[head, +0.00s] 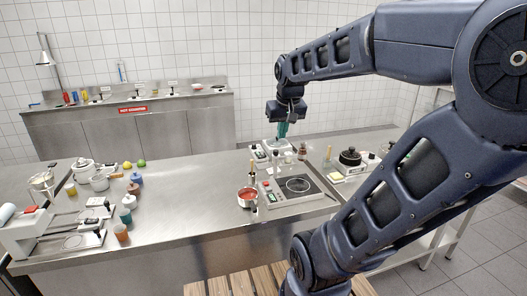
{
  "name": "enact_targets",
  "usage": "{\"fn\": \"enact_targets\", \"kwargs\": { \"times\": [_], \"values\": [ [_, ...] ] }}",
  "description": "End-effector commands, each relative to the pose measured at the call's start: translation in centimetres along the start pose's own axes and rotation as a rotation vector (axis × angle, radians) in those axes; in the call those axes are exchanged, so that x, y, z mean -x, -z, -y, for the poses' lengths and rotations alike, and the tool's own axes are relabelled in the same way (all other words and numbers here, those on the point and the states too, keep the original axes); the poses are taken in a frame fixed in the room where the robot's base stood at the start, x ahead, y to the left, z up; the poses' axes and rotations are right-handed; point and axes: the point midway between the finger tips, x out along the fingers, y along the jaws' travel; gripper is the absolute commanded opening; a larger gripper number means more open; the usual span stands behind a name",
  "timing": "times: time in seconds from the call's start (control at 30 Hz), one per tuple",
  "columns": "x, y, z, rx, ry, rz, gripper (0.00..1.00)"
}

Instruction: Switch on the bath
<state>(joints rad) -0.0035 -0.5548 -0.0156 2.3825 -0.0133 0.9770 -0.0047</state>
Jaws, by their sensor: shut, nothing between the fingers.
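My gripper (283,130) points down with its teal fingers together and nothing held. It is over the far part of the steel counter (188,185), above or just behind a small light-coloured appliance (262,152). That appliance has a dark and red front panel and is partly hidden by the gripper and by small items around it. I cannot tell for sure whether it is the bath, nor whether any switch is on. I cannot tell whether the fingertips touch anything.
A flat hotplate unit (282,194) and a red-filled pan (247,197) stand nearer on the counter. A dark lidded pot (350,157) sits on the right. Jars, pots and a white machine (22,236) crowd the left. The counter's middle is mostly clear.

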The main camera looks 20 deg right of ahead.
Motion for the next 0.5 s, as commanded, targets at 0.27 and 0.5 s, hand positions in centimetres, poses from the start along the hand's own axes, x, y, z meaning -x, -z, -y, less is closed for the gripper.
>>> {"fn": "enact_targets", "kwargs": {
  "times": [0.27, 0.5],
  "values": [
    [-1.0, 5.9, -0.6, 0.0, -0.008, 0.047, 0.0],
    [-2.5, 10.8, -1.2, 0.0, -0.018, 0.085, 0.0]
  ]
}}
